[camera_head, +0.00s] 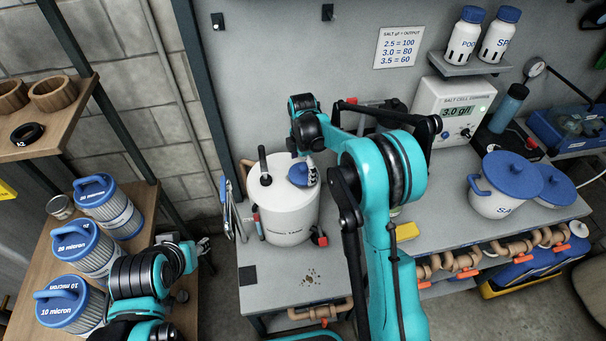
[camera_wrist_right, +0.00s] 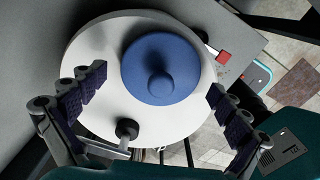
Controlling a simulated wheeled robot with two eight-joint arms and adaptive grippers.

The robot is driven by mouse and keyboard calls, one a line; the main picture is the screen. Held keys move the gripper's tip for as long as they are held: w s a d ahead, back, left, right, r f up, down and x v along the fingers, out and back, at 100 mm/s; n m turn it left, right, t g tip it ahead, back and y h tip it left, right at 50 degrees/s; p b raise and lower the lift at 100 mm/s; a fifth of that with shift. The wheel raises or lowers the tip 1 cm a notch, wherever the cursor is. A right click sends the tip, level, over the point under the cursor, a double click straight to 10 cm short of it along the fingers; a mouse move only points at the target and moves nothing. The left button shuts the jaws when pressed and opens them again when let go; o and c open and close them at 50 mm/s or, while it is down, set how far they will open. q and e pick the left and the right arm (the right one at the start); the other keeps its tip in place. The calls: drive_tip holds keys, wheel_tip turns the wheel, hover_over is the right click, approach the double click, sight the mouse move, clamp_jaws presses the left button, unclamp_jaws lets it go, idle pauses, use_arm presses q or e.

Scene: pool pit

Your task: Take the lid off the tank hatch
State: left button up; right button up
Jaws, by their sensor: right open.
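The white tank (camera_head: 288,215) stands on the grey bench, and its round white top fills much of the right wrist view (camera_wrist_right: 85,60). The blue hatch lid (camera_head: 299,175) sits on the tank top. In the right wrist view the lid (camera_wrist_right: 150,55) is a blue disc with a round knob in its middle. My right gripper (camera_wrist_right: 155,85) is open over the tank, its two padded fingers apart on either side of the lid and not visibly touching it. In the head view my right wrist partly covers the lid. My left arm is low at the left, its finger state unclear.
A black post (camera_head: 265,167) rises from the tank top beside the lid. Blue-lidded filter cartridges (camera_head: 110,208) stand on the wooden shelf at left. A white pot (camera_head: 497,200) and a salt cell controller (camera_head: 450,107) stand at right. The bench front has a bare patch with crumbs.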

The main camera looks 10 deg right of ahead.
drive_tip(key=shift+s+r, duration=0.1)
drive_tip(key=c, duration=1.5)
drive_tip(key=shift+s, duration=0.15)
drive_tip(key=c, duration=0.3)
drive_tip(key=shift+c, duration=0.2)
